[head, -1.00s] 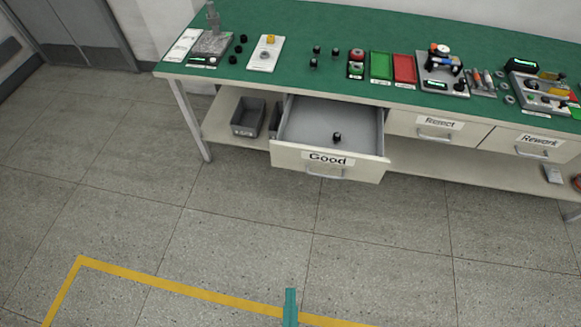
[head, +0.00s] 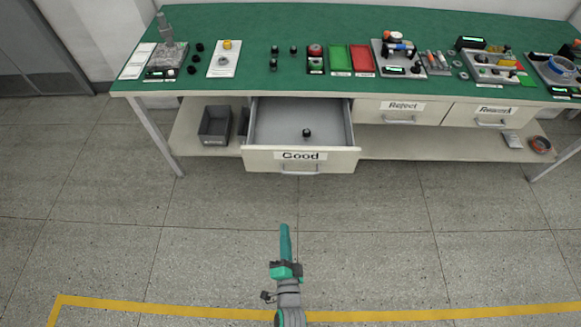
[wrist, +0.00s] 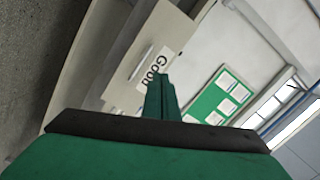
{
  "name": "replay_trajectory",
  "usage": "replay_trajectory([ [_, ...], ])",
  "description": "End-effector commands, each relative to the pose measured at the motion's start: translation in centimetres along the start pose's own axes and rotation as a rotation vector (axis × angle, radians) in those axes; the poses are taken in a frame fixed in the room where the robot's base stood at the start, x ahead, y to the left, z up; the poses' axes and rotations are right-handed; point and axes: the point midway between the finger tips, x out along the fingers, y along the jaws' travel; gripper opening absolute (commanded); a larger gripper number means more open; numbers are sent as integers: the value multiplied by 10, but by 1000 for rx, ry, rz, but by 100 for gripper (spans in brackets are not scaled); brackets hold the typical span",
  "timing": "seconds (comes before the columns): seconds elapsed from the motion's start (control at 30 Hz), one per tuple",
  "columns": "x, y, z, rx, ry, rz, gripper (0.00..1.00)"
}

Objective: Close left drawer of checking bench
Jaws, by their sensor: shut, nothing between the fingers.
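The left drawer (head: 300,160), labelled "Good", is pulled out from under the green-topped checking bench (head: 230,60). A small black part (head: 306,132) stands inside it. My gripper (head: 285,228) is shut and empty, in front of the drawer and apart from it, over the floor. In the wrist view my gripper's teal fingers (wrist: 160,95) point toward the "Good" drawer front (wrist: 150,55), which looks tilted there. The drawer's handle (wrist: 141,62) shows in that view too.
The "Reject" drawer (head: 402,112) and "Rework" drawer (head: 490,115) are closed. A grey bin (head: 215,125) sits on the lower shelf, left of the open drawer. Devices and trays line the bench top. The floor (head: 390,230) before the bench is clear.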

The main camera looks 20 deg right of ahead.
Motion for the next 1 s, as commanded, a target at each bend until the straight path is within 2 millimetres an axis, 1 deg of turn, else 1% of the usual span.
replay_trajectory([
  [0.03, 23, 4, -2, 70, 20, -7, 0],
  [0.1, 49, 9, -5, 171, 42, -13, 0],
  [0.2, 80, 13, -9, 294, 67, -23, 0],
  [0.3, 103, 16, -13, 384, 85, -31, 0],
  [0.4, 117, 18, -16, 440, 96, -35, 0],
  [0.47, 122, 18, -17, 459, 99, -37, 0],
  [0.67, 139, 18, -19, 470, 102, -39, 0],
  [1.0, 196, 16, -25, 468, 102, -40, 0],
])
